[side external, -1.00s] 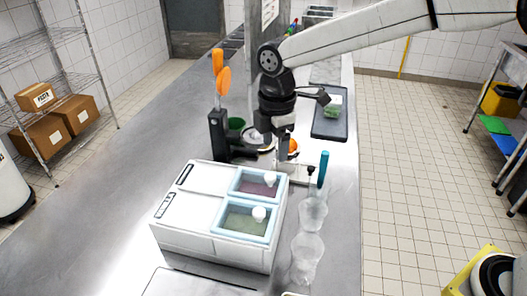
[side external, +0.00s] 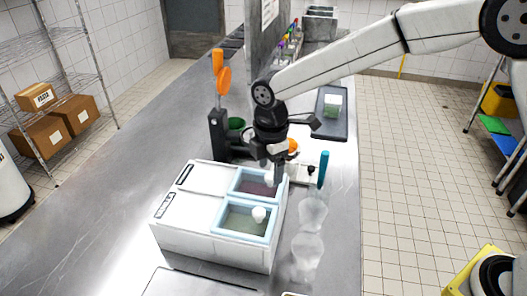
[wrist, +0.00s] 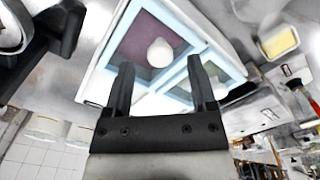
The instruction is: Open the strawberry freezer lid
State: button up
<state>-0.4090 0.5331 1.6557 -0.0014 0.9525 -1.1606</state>
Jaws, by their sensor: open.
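The white freezer box (side external: 195,225) stands on the steel counter with two light-blue-framed lids, both closed. The far lid (side external: 254,187) has a dark pink window; the near lid (side external: 243,221) has a greenish one. Each has a white knob. My gripper (side external: 276,172) is open and empty over the far lid, at its knob (side external: 270,181). In the wrist view, my fingertips (wrist: 161,72) point at the pink lid (wrist: 140,40), and its round knob (wrist: 160,52) shows between and beyond them. Contact with the knob cannot be told.
Clear cups (side external: 311,212) stand right of the freezer, with a teal upright item (side external: 323,168) behind them. A dark stand with orange handles (side external: 219,130) is behind the freezer. A dark tray (side external: 331,122) with a green-filled container lies farther back. The counter left of the freezer is clear.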

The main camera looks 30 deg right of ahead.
jog(key=shift+f, duration=0.9)
grip_shut()
jog(key=shift+r, duration=0.1)
dwell(0.8)
